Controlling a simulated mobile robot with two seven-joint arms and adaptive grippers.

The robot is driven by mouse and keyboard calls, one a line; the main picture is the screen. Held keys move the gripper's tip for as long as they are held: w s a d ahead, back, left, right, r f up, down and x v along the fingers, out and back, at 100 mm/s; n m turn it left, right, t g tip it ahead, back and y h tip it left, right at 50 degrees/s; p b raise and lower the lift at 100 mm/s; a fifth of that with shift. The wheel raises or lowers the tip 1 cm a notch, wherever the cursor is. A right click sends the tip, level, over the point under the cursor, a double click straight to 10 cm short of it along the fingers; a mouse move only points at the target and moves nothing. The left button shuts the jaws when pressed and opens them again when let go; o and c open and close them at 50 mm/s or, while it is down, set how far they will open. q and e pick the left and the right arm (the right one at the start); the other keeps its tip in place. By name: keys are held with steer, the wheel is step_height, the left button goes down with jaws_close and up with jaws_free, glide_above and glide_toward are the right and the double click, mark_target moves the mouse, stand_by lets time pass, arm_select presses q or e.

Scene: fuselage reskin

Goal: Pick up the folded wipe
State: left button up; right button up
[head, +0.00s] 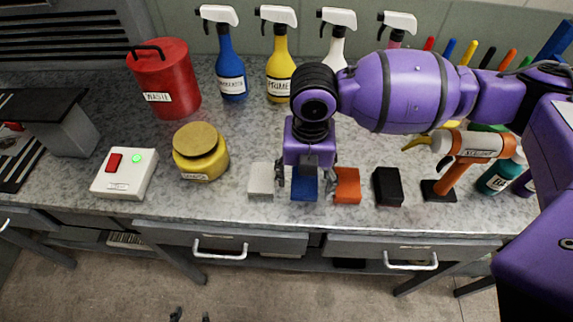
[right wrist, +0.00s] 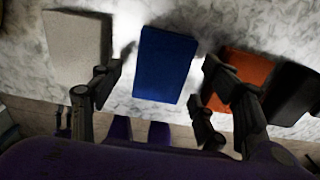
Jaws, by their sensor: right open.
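Several flat blocks lie in a row along the front of the counter: pale grey, blue, orange and black. The blue one (head: 304,187) is a plain rectangle and may be the folded wipe; its folds cannot be made out. It also shows in the right wrist view (right wrist: 165,65). My right gripper (head: 305,182) points down over the blue piece, its fingers open on either side. In the right wrist view, the blue piece lies between and beyond the fingers, with nothing gripped. Two small dark tips at the bottom edge look like my left gripper (head: 190,316), mostly out of frame.
The pale grey block (head: 260,179) and orange block (head: 347,185) lie close on either side of the blue piece. The black block (head: 388,186) and an orange-handled tool on a stand (head: 465,165) are further right. A yellow jar (head: 201,153) stands left; spray bottles (head: 279,65) stand behind.

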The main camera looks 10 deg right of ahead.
steer(key=shift+f, duration=0.3)
arm_select(q)
steer(key=shift+w+d+r, duration=0.15)
steer(key=shift+w+d, duration=0.15)
arm_select(e)
steer(key=c, duration=1)
arm_select(q)
steer(key=shift+s+a+f, duration=0.3)
steer(key=shift+s, duration=0.2)
arm_select(e)
steer(key=shift+c, duration=0.2)
steer(key=shift+r, duration=0.1)
steer(key=shift+w+r, duration=0.1)
steer(key=shift+r, duration=0.5)
arm_select(q)
steer(key=shift+w+d+r+p, duration=0.15)
steer(key=shift+w+r+p, duration=0.15)
steer(key=shift+r+p, duration=0.35)
steer(key=shift+w+d+r+p, duration=0.15)
steer(key=shift+w+r+p, duration=0.1)
steer(key=shift+r+p, duration=0.35)
arm_select(e)
steer(key=s+a+r, duration=0.2)
steer(key=s+r, duration=0.3)
steer(key=s, duration=0.1)
steer(key=s+a+r, duration=0.2)
steer(key=s+r, duration=0.4)
steer(key=s, duration=0.1)
steer(key=shift+s+a+r, duration=0.15)
steer(key=shift+a+r, duration=0.15)
